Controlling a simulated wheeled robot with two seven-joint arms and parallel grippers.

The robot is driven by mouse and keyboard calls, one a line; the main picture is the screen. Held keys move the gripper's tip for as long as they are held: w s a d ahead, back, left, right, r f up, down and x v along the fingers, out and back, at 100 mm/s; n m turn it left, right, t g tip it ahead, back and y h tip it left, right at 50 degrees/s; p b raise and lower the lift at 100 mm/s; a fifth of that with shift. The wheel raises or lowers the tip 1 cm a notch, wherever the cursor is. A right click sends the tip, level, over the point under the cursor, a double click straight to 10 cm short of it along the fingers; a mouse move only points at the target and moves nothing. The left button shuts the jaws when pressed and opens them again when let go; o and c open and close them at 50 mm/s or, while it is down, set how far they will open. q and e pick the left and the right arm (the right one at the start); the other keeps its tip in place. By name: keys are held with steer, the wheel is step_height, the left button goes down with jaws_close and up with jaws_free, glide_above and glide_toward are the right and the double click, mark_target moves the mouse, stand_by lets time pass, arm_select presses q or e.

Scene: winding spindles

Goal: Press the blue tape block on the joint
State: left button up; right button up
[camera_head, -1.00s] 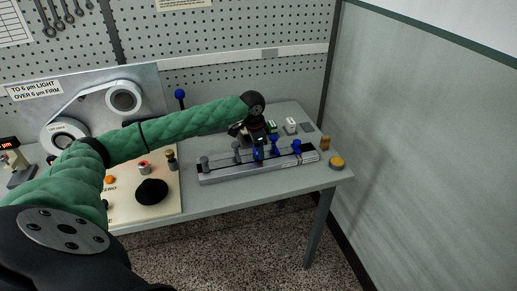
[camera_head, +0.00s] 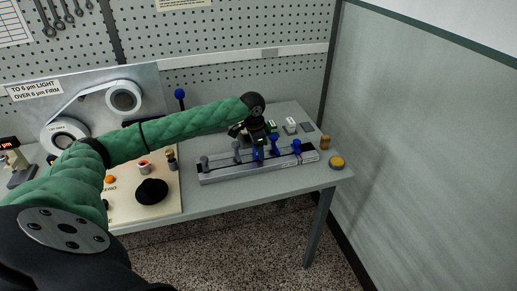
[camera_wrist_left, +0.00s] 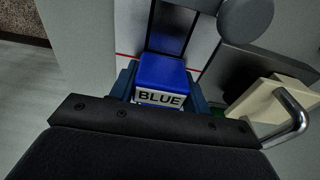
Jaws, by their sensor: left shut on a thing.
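My left gripper (camera_head: 258,148) is over the middle of the long grey splicing rail (camera_head: 215,178) on the bench. In the left wrist view the gripper (camera_wrist_left: 163,92) is shut on the blue tape block (camera_wrist_left: 163,70), which carries a white label reading BLUE. A dark strip runs away from the block's far side over a pale surface with a red line. The joint itself is hidden under the block and gripper, and I cannot tell whether the block touches it. My right gripper is not in view.
Blue-topped levers (camera_head: 297,146) stand on the rail to the right of my gripper, and a grey knob (camera_head: 205,161) stands at its left end. A cream panel with a black knob (camera_head: 152,191) lies to the left.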

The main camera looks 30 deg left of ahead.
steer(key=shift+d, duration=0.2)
arm_select(q)
steer(key=shift+f, duration=0.2)
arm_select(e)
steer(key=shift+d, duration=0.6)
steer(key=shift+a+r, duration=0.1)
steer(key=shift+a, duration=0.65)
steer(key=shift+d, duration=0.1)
